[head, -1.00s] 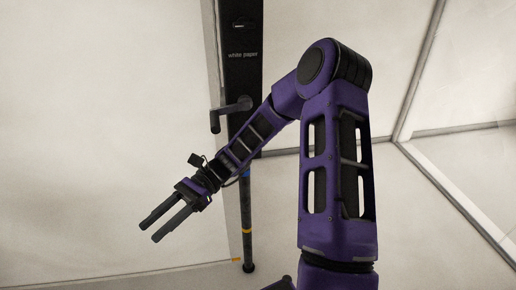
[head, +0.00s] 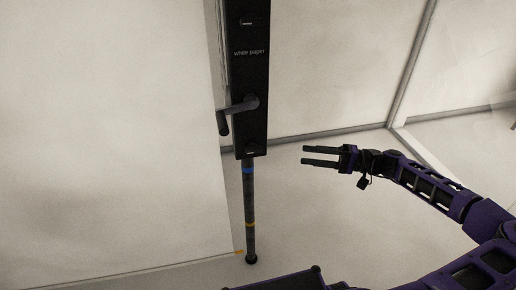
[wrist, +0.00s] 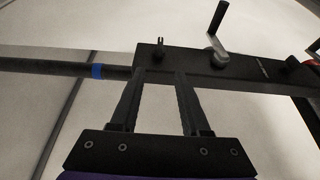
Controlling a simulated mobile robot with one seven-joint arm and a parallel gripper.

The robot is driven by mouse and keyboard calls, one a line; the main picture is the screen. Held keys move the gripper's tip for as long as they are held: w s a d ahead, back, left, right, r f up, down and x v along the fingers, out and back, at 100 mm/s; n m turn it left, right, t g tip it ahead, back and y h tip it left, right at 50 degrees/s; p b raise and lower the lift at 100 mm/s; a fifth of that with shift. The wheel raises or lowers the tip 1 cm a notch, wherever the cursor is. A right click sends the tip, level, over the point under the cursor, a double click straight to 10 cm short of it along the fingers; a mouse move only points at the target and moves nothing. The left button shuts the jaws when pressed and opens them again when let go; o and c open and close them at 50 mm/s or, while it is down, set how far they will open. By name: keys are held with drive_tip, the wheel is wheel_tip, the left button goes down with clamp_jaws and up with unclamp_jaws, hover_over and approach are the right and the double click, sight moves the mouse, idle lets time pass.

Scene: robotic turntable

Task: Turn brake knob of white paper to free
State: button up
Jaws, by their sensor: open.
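The black panel (head: 254,75) marked "white paper" hangs upright in the head view. A small dark fitting (head: 250,150) with a pale mark sits at its lower end and may be the brake knob; its setting is too small to read. In the wrist view, small dark knob-like parts (wrist: 187,44) stick up from the panel (wrist: 245,72) near that end. My gripper (head: 304,155) is open and empty, right of the panel's lower end, its fingers pointing left. In the wrist view, the fingers (wrist: 160,76) overlap the panel's lower edge; contact cannot be told.
A crank handle (head: 236,107) juts left from the panel and also shows in the wrist view (wrist: 217,30). A pole (head: 249,205) with blue and yellow bands runs down from the panel. A large white sheet (head: 110,130) fills the left. Room right of the pole is free.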

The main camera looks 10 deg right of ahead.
sight(253, 149)
drive_tip(key=x, duration=1.6)
drive_tip(key=shift+a, duration=0.4)
drive_tip(key=shift+c, duration=0.2)
clamp_jaws()
